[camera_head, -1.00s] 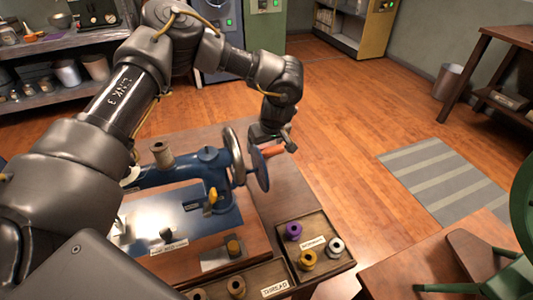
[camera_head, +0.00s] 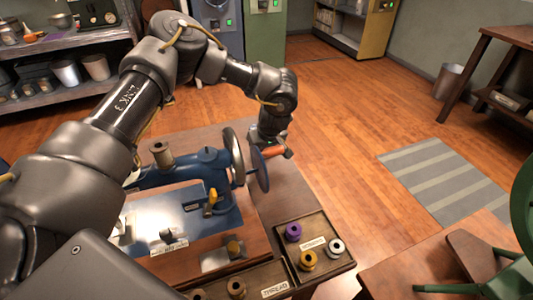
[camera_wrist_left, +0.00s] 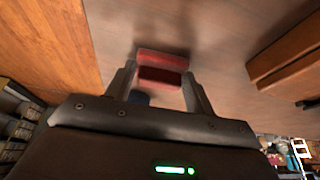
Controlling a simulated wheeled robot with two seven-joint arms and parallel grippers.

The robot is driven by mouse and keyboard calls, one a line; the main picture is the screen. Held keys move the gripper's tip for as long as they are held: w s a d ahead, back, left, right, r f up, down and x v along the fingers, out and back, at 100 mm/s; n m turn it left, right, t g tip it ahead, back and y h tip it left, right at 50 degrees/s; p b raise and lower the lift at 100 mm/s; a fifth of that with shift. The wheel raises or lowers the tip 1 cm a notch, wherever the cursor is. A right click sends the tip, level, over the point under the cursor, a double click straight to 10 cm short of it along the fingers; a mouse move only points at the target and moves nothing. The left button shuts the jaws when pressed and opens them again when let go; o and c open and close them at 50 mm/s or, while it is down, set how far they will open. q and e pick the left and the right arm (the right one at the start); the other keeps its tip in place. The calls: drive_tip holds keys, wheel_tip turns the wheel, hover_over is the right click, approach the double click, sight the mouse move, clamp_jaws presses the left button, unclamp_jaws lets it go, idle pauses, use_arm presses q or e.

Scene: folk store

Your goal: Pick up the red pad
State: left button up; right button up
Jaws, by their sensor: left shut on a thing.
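The red pad (camera_wrist_left: 160,57) is held between the two fingers of my left gripper (camera_wrist_left: 160,78) in the left wrist view. In the head view it shows as a small orange-red piece (camera_head: 274,151) at my left gripper (camera_head: 277,147), just right of the sewing machine's wheel. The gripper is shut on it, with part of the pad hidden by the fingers. The wrist view is blurred, so I cannot tell whether the pad touches the tabletop. My right gripper is not in view.
The blue sewing machine (camera_head: 185,172) with its handwheel (camera_head: 233,157) and blue disc (camera_head: 259,168) stands close left of the gripper. A wooden tray (camera_head: 340,266) with several spools is in front. Open floor (camera_head: 345,150) lies right of the table.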

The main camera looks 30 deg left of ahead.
use_arm(q)
wheel_tip(320, 180, up, 10)
idle(0.6)
